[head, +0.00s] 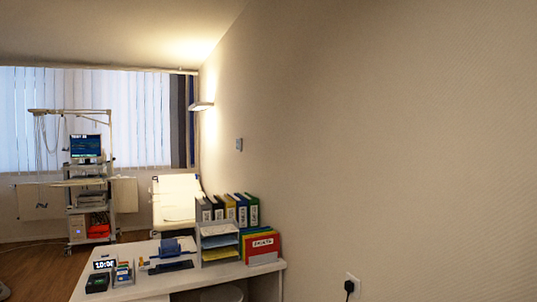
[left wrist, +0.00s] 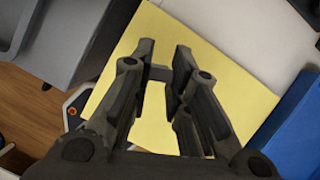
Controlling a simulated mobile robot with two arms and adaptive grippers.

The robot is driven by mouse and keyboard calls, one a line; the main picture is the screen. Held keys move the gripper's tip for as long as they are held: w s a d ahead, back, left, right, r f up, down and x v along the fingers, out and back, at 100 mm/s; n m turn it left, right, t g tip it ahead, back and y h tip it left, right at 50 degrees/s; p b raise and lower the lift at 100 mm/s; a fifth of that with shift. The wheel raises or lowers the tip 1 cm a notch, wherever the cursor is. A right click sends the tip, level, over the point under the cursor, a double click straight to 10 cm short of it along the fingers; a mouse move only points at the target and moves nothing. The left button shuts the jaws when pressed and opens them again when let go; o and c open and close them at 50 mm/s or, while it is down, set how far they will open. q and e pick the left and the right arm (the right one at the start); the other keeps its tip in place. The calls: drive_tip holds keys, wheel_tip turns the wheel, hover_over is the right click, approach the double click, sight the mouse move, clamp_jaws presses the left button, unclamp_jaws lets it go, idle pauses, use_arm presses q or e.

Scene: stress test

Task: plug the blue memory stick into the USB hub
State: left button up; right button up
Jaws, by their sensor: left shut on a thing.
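My left gripper (left wrist: 165,62) fills the middle of the left wrist view, over a yellow sheet (left wrist: 215,75). Its fingers are apart, with a small grey thing (left wrist: 160,73) between their tips; it is too dark and partly hidden to name. Neither gripper shows in the head view, and my right gripper is in no view. I cannot make out the blue memory stick or the USB hub for sure. Several small items, some blue, lie on the white desk (head: 150,287) in the head view, too small to identify.
The desk bears a clock (head: 104,264), a dark mat (head: 171,267), letter trays (head: 220,241), binders and a red file box (head: 262,247). A wall stands close on the right. A blue object (left wrist: 290,130) is at the right of the left wrist view.

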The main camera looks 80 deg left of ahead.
use_arm(q)
drive_tip(key=s+a+f+n, duration=0.1)
drive_tip(key=s+a, duration=0.1)
drive_tip(key=a, duration=2.1)
drive_tip(key=s+f+m+h, duration=0.1)
drive_tip(key=s+m+h, duration=0.1)
drive_tip(key=m, duration=0.5)
drive_tip(key=s+d+f+m+g+h, duration=0.1)
drive_tip(key=s+m+h, duration=0.1)
drive_tip(key=m, duration=0.6)
drive_tip(key=s+d+f+m+g+h, duration=0.1)
drive_tip(key=m+h, duration=0.2)
drive_tip(key=m, duration=0.5)
drive_tip(key=shift+s+f, duration=0.3)
drive_tip(key=shift+s, duration=0.1)
drive_tip(key=s+d+m+g+y, duration=0.2)
drive_tip(key=d+m, duration=0.5)
drive_tip(key=m, duration=0.4)
drive_tip(key=s+d+m+g+y, duration=0.2)
drive_tip(key=d+m+g, duration=0.2)
drive_tip(key=m, duration=0.6)
drive_tip(key=d, duration=0.2)
drive_tip(key=shift+s+d+m, duration=0.2)
drive_tip(key=shift+d+m, duration=0.2)
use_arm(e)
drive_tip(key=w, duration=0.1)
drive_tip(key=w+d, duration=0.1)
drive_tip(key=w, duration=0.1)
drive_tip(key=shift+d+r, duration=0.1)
